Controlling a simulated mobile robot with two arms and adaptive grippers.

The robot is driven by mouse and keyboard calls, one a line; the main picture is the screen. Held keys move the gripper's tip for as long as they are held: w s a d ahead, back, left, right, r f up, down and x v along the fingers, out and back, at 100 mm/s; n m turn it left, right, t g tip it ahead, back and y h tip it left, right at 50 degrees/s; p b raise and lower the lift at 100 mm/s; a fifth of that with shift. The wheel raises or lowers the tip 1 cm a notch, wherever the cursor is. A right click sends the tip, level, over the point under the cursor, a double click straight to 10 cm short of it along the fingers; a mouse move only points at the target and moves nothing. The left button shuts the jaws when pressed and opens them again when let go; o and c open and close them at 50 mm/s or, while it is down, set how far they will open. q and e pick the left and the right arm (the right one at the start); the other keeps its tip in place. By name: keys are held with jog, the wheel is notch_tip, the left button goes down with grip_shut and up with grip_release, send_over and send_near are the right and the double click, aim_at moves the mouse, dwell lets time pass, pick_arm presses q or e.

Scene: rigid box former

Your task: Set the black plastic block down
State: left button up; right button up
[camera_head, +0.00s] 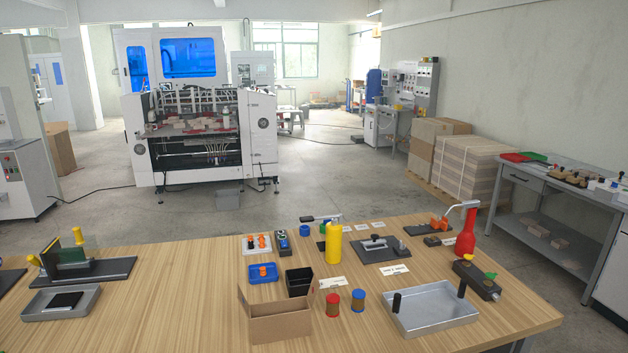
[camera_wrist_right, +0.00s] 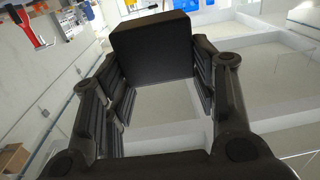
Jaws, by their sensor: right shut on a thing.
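My right gripper (camera_wrist_right: 158,88) shows in the right wrist view, its dark fingers on either side of a black plastic block (camera_wrist_right: 150,48). It is shut on the block, which stands out beyond the fingertips. Pale surfaces and low walls show behind the block, but I cannot tell how far off they are or whether the block touches anything. Neither gripper shows in the head view, and my left gripper is in neither view.
Another grey tray (camera_head: 88,303) holds a flat black piece. Bare wood lies left of the box.

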jog(key=s+d+r+m+h, duration=0.2)
jog(key=s+d+m+h, duration=0.1)
jog(key=d+h, duration=0.2)
jog(key=shift+s+d+t, duration=0.15)
jog(key=shift+d+t, duration=0.15)
jog(key=shift+d, duration=0.5)
jog(key=shift+a+r, duration=0.15)
jog(key=shift+d, duration=0.2)
jog(key=shift+a, duration=0.15)
dwell(0.4)
